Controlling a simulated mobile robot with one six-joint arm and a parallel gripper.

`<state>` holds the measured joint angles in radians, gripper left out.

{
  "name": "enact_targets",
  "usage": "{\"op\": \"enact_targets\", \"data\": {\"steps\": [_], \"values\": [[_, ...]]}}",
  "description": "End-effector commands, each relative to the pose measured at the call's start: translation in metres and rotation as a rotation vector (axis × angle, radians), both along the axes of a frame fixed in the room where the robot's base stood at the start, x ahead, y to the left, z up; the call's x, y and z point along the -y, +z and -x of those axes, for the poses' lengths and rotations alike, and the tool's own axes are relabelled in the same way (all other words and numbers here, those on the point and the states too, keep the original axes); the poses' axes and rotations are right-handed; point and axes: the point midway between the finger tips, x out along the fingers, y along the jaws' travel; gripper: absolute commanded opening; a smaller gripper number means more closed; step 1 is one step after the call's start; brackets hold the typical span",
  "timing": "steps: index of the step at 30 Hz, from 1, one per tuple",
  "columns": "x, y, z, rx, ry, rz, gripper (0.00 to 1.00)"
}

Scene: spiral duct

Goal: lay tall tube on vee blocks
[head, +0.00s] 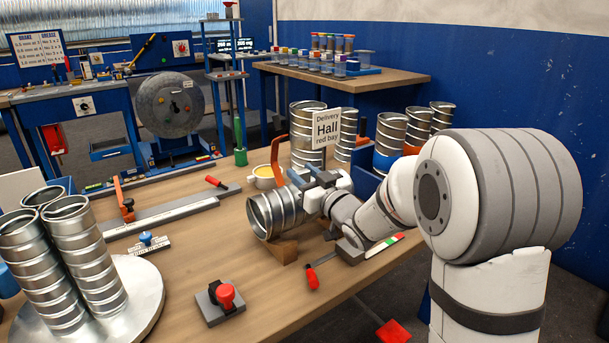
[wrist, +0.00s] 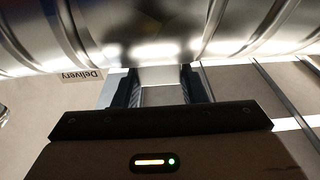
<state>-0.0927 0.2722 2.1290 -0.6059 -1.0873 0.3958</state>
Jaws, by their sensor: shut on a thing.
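A silver spiral tube (head: 274,214) lies roughly level in the head view, its open end facing the front left. My gripper (head: 303,186) is shut on it from the right side. In the wrist view the tube (wrist: 150,35) crosses the top of the picture, with my gripper's fingers (wrist: 158,85) against it. A brown wooden block (head: 284,251), seemingly one of the vee blocks, is right below the tube's near end. I cannot tell whether the tube touches it. The tube's far part and any other block below it are hidden behind my arm.
Several upright silver tubes (head: 82,255) stand on a round metal plate (head: 135,308) at the left. A red button box (head: 221,303) and a red-handled screwdriver (head: 313,277) lie in front. A sign (head: 327,130) and banded tubes (head: 389,140) stand behind. The table between is mostly clear.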

Motion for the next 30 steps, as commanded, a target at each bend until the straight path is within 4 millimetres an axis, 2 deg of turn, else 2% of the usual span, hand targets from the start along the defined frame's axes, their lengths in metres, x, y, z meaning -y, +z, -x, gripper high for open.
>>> {"op": "enact_targets", "data": {"steps": [25,26,30], "values": [[0.001,-0.021,0.0,0.003,-0.001,-0.001,0.0],[0.001,-0.02,0.0,0.003,-0.001,-0.001,0.39],[0.001,-0.02,0.0,0.002,-0.001,0.0,0.5]]}}
